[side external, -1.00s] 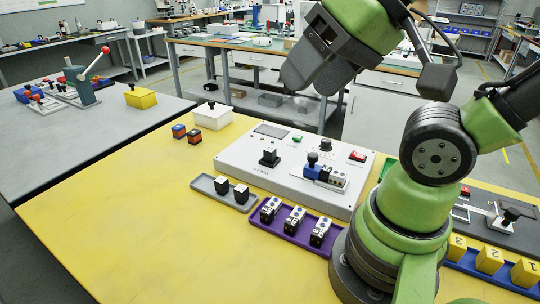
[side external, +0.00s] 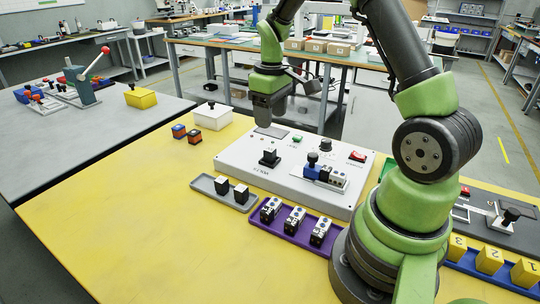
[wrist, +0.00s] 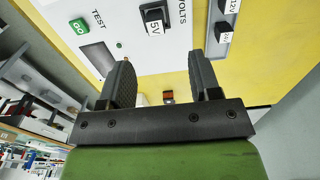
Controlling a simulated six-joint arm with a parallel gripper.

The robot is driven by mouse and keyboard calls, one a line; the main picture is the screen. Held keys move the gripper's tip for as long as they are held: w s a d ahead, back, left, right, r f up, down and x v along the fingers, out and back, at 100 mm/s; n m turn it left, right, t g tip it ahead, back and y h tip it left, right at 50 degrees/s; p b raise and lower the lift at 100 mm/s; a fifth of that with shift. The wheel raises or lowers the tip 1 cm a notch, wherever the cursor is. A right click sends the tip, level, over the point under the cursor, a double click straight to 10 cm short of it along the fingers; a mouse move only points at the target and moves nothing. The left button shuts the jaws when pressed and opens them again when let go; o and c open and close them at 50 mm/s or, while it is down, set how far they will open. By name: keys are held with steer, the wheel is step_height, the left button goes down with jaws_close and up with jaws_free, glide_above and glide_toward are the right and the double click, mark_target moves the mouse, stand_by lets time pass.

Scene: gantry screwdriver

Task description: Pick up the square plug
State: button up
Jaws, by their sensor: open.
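A square black plug (side external: 270,157) stands in the VOLTS socket of the white panel (side external: 238,165). In the wrist view this plug (wrist: 154,17) carries a 5V label. Two more square black plugs (side external: 222,185) (side external: 241,194) stand in the grey tray (side external: 206,191). My gripper (side external: 268,117) points down above the far left part of the panel, clear of the plugs. In the wrist view its jaws (wrist: 161,62) are apart with nothing between them.
Small red-and-blue blocks (side external: 194,136) and a white box (side external: 213,117) lie left. The yellow tabletop is clear front left.

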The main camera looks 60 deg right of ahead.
mark_target(273, 150)
steer(key=f, duration=1.1)
steer(key=shift+d, duration=0.4)
steer(key=c, duration=1)
